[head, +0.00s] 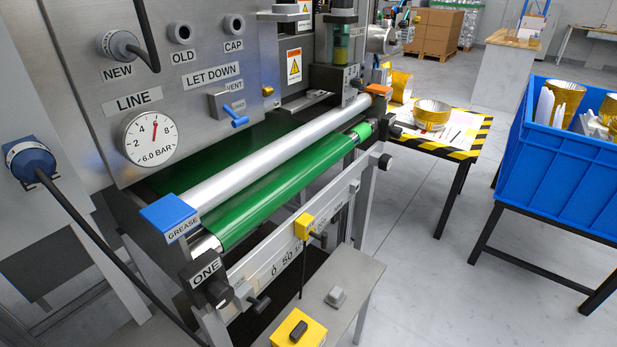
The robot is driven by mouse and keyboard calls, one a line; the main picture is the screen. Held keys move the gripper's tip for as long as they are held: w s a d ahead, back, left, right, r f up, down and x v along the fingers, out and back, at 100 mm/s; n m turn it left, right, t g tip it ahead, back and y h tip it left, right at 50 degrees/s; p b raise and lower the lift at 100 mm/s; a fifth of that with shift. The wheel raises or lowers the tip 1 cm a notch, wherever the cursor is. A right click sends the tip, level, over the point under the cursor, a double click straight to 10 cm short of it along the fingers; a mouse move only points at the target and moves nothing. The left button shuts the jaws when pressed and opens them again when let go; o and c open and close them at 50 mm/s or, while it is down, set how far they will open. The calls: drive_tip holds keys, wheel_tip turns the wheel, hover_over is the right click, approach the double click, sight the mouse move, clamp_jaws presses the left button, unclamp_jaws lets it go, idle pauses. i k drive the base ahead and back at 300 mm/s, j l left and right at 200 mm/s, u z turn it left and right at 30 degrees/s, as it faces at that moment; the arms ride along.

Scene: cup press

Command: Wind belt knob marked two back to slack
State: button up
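The press shows a green belt (290,190) running over a roller, beside a bare silver roller (280,150). A black knob block marked ONE (205,270) is at the belt's near end. At the belt's far end is a dark block (391,130), similar in colour; I see no marking TWO on it, and its face is turned away or too small to read. A round black knob (385,161) sits just below that far end. My gripper is not in view.
A blue GREASE block (168,214) and a yellow block (304,226) are on the near frame. A low grey table (345,312) stands in front. A striped-edge table (462,143) and a blue crate (560,160) stand to the right. Grey floor (440,260) between them is clear.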

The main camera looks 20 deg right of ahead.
sight(396, 132)
drive_tip(key=i+l+z, duration=0.35)
drive_tip(key=l, duration=0.2)
drive_tip(key=i+l+z, duration=0.75)
drive_tip(key=i, duration=0.2)
